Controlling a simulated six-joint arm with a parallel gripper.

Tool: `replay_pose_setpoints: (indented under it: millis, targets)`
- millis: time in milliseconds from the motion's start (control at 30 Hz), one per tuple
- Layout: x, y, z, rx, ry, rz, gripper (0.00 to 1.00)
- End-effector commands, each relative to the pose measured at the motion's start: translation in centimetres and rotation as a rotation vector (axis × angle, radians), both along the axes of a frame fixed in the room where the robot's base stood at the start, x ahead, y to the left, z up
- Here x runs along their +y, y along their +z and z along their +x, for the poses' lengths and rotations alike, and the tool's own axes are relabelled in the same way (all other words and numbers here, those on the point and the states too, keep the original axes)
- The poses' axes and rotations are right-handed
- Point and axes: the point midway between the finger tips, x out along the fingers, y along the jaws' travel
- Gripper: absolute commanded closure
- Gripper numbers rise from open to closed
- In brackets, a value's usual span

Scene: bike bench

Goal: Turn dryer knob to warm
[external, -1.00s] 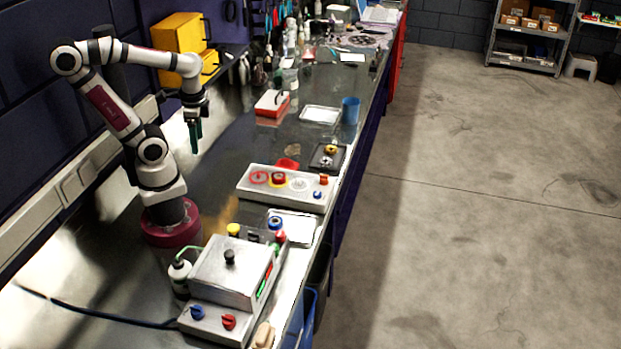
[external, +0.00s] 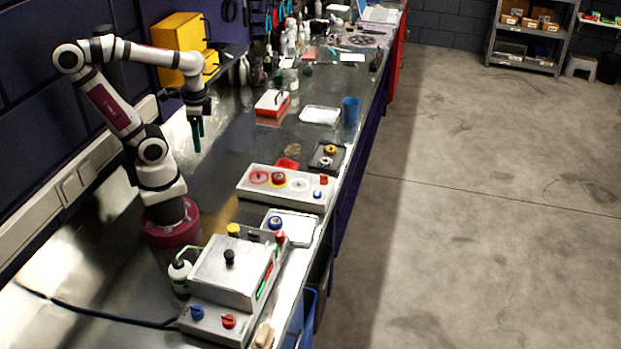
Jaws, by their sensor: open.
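A grey metal box unit (external: 226,268), seemingly the dryer, stands at the front of the bench. A black knob (external: 229,257) sits on its lid. A blue knob (external: 197,313) and a red knob (external: 229,321) sit on its front ledge. I cannot tell which knob sets warm, and no setting marks are readable. My gripper (external: 196,140) points down over the bench behind the unit, well away from all the knobs. Its dark green fingers are open, with nothing visible between them.
A white bottle (external: 180,275) with a green tube stands left of the unit. A grey panel (external: 285,186) with coloured rings and buttons lies behind it. A dark cable (external: 110,316) crosses the bench front.

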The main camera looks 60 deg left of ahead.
Motion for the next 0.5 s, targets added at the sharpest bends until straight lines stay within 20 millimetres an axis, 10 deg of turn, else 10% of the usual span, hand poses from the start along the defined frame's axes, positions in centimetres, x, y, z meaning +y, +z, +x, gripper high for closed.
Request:
replay_pose_setpoints:
  millis: [300,500]
  targets:
    - [-7.0,2.6,23.4,-0.070,0.570,-0.092,0.36]
    - [-11.2,-1.0,31.7,-0.083,0.823,-0.132,0.36]
